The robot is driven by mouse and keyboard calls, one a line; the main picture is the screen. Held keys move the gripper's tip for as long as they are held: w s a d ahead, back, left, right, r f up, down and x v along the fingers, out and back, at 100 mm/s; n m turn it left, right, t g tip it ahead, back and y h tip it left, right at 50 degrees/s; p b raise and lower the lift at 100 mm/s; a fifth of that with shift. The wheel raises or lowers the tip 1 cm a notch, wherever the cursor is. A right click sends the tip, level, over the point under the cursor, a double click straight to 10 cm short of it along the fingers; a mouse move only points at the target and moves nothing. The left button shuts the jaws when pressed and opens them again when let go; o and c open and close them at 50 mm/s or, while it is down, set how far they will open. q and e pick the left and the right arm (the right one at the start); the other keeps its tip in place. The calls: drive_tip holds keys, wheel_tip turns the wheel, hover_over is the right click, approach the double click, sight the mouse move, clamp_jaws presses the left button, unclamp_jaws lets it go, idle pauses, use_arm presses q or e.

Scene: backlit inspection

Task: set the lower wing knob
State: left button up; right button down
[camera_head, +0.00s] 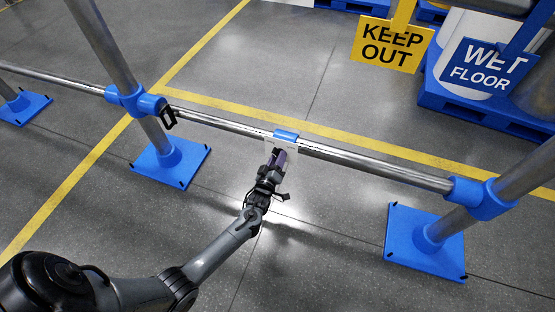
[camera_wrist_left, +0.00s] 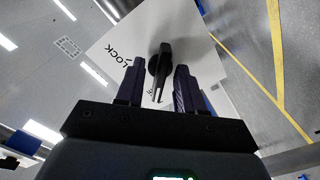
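A black wing knob (camera_wrist_left: 162,64) with a narrow pointer sits on a white panel (camera_wrist_left: 205,62) in the left wrist view. The panel carries dark lettering that reads "LOCK" beside the knob. My left gripper (camera_wrist_left: 160,72) is open, with one finger on each side of the knob in the picture and gaps to both. I cannot tell whether the fingertips reach past the knob's face. In the head view, my left gripper (camera_head: 278,158) is at the panel below a blue clamp (camera_head: 285,136) on the rail and hides the knob. My right gripper is not in view.
A metal rail (camera_head: 370,163) runs across, held by posts on blue feet (camera_head: 172,167) and (camera_head: 425,243). A black handle (camera_head: 168,117) sticks out from the left clamp. A yellow "KEEP OUT" sign (camera_head: 390,45) and a blue "WET FLOOR" sign (camera_head: 485,68) stand behind.

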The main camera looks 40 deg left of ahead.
use_arm(q)
drive_tip(key=shift+c, duration=0.7)
clamp_jaws()
drive_tip(key=shift+m, duration=0.3)
drive_tip(key=shift+s+m+p, duration=0.1)
drive_tip(key=shift+m+p, duration=2.7)
drive_tip(key=shift+m, duration=5.8)
drive_tip(key=shift+f, duration=0.1)
